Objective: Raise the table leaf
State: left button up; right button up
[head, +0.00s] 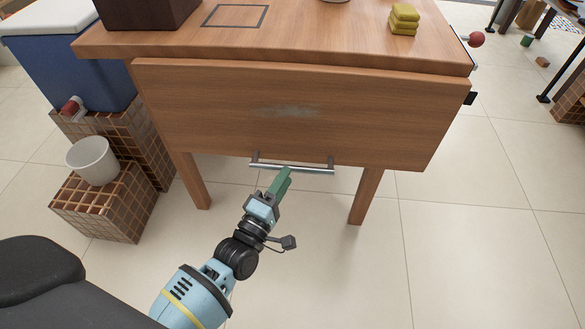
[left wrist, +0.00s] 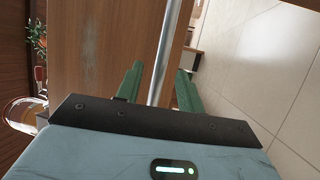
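The table leaf (head: 300,110) is a wide wooden panel hanging down along the front edge of the wooden table (head: 330,42). A grey metal bar handle (head: 305,170) runs along its lower edge on two short posts. My left gripper (head: 285,178), with green fingers, is at the handle, left of its middle. In the left wrist view the handle bar (left wrist: 168,45) passes between the two spread fingers of the gripper (left wrist: 160,85). I see a gap on the right side of the bar; contact is unclear. My right gripper is not in view.
A dark box (head: 145,12) and yellow blocks (head: 403,18) stand on the table. A blue cooler (head: 75,65) and a white bucket (head: 92,160) stand on tiled blocks at left. Table legs (head: 366,195) flank the handle. The floor in front is clear.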

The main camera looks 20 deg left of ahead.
aim_at(292, 166)
pick_arm(q)
jog(key=shift+b+x, duration=0.45)
jog(key=shift+x, duration=1.75)
grip_shut()
